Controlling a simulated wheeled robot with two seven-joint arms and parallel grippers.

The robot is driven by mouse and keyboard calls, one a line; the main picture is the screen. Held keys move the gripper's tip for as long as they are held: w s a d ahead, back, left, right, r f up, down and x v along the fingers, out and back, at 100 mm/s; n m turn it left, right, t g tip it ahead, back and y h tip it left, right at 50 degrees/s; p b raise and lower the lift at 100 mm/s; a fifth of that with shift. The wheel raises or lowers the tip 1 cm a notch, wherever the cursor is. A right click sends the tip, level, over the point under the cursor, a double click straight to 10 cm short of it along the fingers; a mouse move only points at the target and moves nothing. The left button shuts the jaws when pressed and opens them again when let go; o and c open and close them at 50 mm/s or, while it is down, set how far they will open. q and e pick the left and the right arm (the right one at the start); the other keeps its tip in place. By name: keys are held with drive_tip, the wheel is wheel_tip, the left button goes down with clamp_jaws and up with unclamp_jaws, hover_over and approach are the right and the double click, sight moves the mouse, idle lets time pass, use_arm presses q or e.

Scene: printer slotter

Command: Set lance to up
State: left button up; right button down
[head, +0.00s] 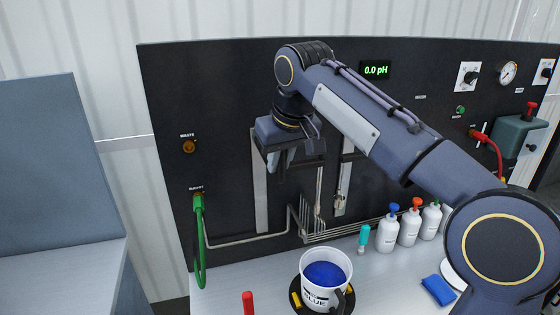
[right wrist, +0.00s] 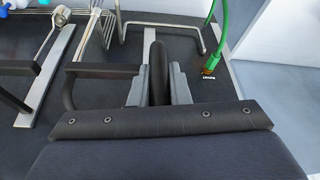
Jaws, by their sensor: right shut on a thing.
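My right gripper (head: 282,158) is in front of the dark panel, at the upper part of a vertical metal rail (head: 260,195). In the right wrist view its grey fingers (right wrist: 158,88) are closed on a black upright handle (right wrist: 158,62) in front of the rail (right wrist: 155,42). A black arm (right wrist: 95,69) reaches sideways from beside the fingers. In the head view, a thin metal tube (head: 319,188) that may be the lance hangs near this arm. The gripper hides much of the handle in the head view. My left gripper is not in view.
A white cup with blue liquid (head: 325,274) stands on the bench below. A second rail (head: 343,185), bent pipes (head: 312,232) and a green hose (head: 199,240) are close by. Several capped bottles (head: 388,233) stand at right.

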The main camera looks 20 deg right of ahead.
drive_tip(key=c, duration=1.4)
unclamp_jaws()
drive_tip(key=shift+r, duration=0.35)
drive_tip(key=shift+o, duration=0.2)
drive_tip(key=shift+f, duration=0.1)
drive_tip(key=v, duration=0.7)
drive_tip(key=shift+s+r, duration=0.2)
drive_tip(key=shift+r, duration=0.2)
drive_tip(key=s+d+f+m+y+b, duration=0.1)
drive_tip(key=s+d+f, duration=0.3)
drive_tip(key=s+f, duration=0.25)
drive_tip(key=s+d+f+b, duration=0.2)
drive_tip(key=s+d+f, duration=0.2)
drive_tip(key=s+f, duration=0.3)
drive_tip(key=s+a+f+m+y, duration=0.1)
drive_tip(key=s+f, duration=0.5)
drive_tip(key=f, duration=0.4)
drive_tip(key=s+a+f+m+t+b, duration=0.1)
drive_tip(key=s+f+m, duration=0.1)
drive_tip(key=s+f, duration=0.4)
wheel_tip(320, 180, down, 4)
drive_tip(key=shift+a+f+y+b, duration=0.2)
drive_tip(key=shift+a+y+b, duration=0.1)
drive_tip(key=shift+y, duration=0.1)
